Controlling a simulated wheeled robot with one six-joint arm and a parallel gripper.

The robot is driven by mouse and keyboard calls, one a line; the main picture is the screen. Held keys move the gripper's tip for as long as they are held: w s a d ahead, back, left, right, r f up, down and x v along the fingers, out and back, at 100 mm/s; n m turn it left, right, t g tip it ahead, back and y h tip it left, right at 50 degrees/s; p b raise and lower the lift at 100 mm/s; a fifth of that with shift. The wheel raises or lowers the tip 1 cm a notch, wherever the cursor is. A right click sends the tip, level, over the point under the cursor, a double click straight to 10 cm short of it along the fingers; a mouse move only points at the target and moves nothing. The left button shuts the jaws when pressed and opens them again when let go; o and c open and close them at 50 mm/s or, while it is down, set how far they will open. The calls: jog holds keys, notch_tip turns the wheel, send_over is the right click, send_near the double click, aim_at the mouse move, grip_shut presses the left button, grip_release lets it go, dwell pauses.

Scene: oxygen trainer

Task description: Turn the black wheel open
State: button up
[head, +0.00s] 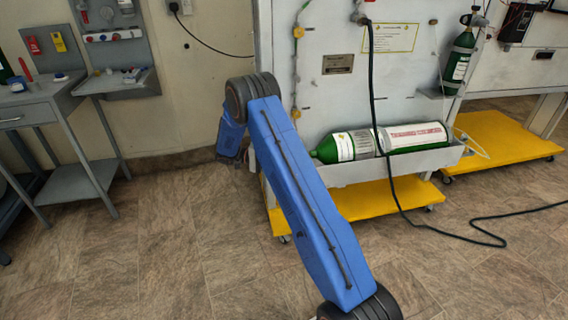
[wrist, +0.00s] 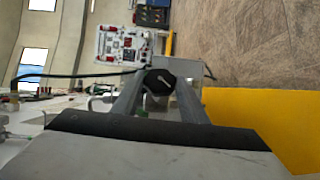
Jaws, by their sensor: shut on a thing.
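The black wheel (wrist: 153,75) shows in the wrist view as a dark, roughly round knob with a light mark on its face. My gripper (wrist: 160,88) has its two grey fingers on either side of the wheel and is shut on it. How far the wheel is turned cannot be told. In the head view neither the wheel nor the gripper can be made out; my blue arm reaches to the left edge of the white trainer panel (head: 340,105).
A green and white cylinder (head: 400,138) lies in a tray on the trainer's yellow base (head: 385,197). A black cable (head: 371,75) hangs down the panel and runs across the floor. A grey bench (head: 35,112) stands at the left. The floor between is clear.

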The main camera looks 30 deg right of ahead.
dwell(0.3)
jog(key=o, duration=1)
jog(key=shift+o, duration=0.2)
jog(key=shift+w+a, duration=0.1)
